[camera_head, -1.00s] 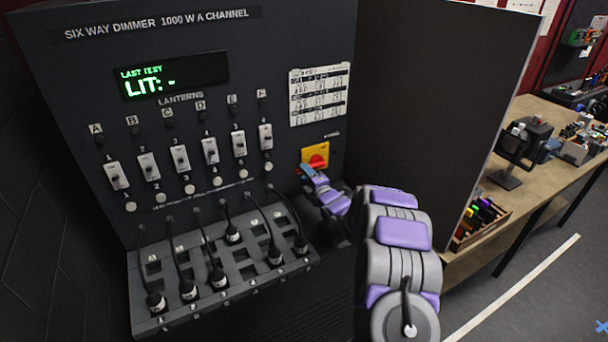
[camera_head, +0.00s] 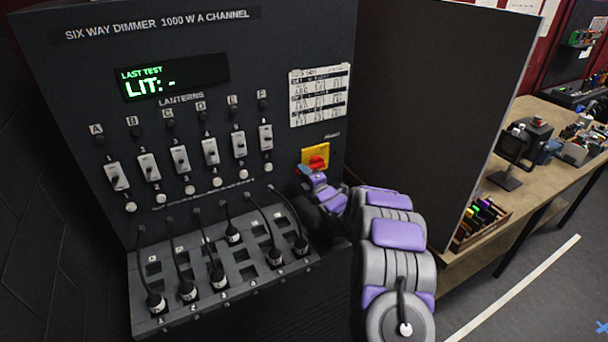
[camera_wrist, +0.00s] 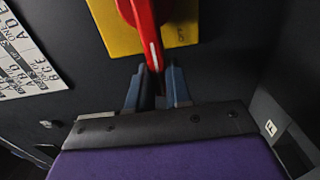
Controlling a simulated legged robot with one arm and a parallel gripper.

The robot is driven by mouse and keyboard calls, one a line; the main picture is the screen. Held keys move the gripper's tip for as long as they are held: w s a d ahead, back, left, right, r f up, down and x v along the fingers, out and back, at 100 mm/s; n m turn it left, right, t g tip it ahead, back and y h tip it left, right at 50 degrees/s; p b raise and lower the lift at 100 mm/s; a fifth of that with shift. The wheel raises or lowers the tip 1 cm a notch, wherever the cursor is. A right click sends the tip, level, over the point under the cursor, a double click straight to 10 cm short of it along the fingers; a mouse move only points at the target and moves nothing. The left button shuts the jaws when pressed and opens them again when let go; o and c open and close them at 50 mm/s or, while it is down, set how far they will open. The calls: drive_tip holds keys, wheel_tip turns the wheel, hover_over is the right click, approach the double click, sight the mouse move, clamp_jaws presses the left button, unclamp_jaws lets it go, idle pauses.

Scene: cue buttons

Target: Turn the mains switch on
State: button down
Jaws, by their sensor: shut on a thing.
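The mains switch is a red rotary handle (camera_head: 317,162) on a yellow plate (camera_head: 322,151), low on the right of the dark dimmer panel. In the wrist view the red handle (camera_wrist: 147,25) points down the picture, with a white line along it, and its end lies between my two fingers. My gripper (camera_head: 308,173) is at the handle from below. In the wrist view my gripper (camera_wrist: 154,82) is shut on the end of the handle. Part of the plate (camera_wrist: 113,32) is hidden by the handle, and its lettering is only partly readable.
Plugs with cables fill part of the sloped patch bay (camera_head: 250,278) at lower left. A wooden bench (camera_head: 535,185) stands at right beyond the dark side panel.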

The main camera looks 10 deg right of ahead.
idle(0.7)
drive_tip(key=m+p, duration=0.1)
drive_tip(key=r+m+p, duration=0.1)
drive_tip(key=m, duration=0.1)
drive_tip(key=r+m+p, duration=0.1)
drive_tip(key=shift+d+r+m, duration=0.25)
drive_tip(key=shift+m, duration=0.05)
drive_tip(key=m+p, duration=0.1)
drive_tip(key=r+m+p, duration=0.1)
drive_tip(key=shift+w+d+r+m, duration=0.2)
drive_tip(key=shift+d+r+m, duration=0.05)
drive_tip(key=shift+d+m, duration=0.15)
drive_tip(key=m+p, duration=0.1)
drive_tip(key=d+r+m+p, duration=0.1)
drive_tip(key=shift+w+m, duration=0.15)
drive_tip(key=shift+m, duration=0.15)
drive_tip(key=m+p, duration=0.1)
drive_tip(key=d+r+m+p, duration=0.1)
drive_tip(key=d+m+p, duration=0.1)
drive_tip(key=shift+w+r+m+p, duration=0.15)
drive_tip(key=shift+w+m+p, duration=0.15)
drive_tip(key=shift+m, duration=0.1)
drive_tip(key=shift+w+d+m+p, duration=0.2)
drive_tip(key=shift+d+m+p, duration=0.4)
drive_tip(key=shift+m+p, duration=0.35)
drive_tip(key=shift+w+d+m+p, duration=0.15)
drive_tip(key=shift+d+m+p, duration=0.45)
drive_tip(key=shift+m, duration=0.55)
